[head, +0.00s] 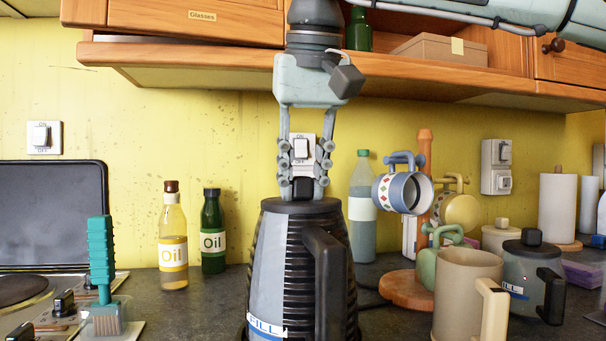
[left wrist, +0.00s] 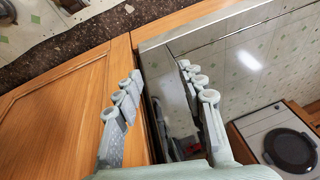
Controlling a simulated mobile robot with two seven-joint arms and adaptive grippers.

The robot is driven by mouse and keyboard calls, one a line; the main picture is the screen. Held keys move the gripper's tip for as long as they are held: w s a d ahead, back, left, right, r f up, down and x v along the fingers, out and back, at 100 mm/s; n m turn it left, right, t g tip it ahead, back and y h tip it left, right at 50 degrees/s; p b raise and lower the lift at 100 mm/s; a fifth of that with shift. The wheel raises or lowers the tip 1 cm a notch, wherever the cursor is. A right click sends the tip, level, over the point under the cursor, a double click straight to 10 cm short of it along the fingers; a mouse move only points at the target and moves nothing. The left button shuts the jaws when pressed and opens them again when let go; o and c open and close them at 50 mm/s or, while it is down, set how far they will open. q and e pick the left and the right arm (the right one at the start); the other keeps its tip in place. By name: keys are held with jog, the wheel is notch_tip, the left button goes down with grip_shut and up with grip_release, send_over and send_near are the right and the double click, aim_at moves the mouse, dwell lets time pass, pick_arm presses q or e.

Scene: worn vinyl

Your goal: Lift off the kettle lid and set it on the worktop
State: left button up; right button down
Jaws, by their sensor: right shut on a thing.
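The kettle (head: 273,268) stands upright in the middle of the worktop in the head view, grey with black ridges, a black handle and a "FILL" label. Its black lid (head: 275,205) sits at the top of the kettle, and I see no gap between them. My right gripper (head: 303,190) points straight down from above and is shut on the lid's dark knob. My left gripper (left wrist: 158,84) shows only in the left wrist view. Its fingers are apart with nothing between them, in front of wooden and shiny cabinet fronts.
The dark worktop (head: 215,300) has free room left of the kettle. Two oil bottles (head: 173,240) stand behind that room. A mug tree (head: 424,150), a beige mug (head: 466,290) and a dark pot (head: 533,270) crowd the right. A hob lies left; wooden cabinets hang above.

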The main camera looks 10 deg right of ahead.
jog(key=shift+r, duration=0.4)
jog(key=shift+r+p, duration=0.6)
jog(key=shift+p, duration=0.4)
notch_tip(320, 180, up, 2)
jog(key=shift+w+r+p, duration=0.1)
jog(key=shift+p, duration=0.65)
jog(key=shift+r, duration=2)
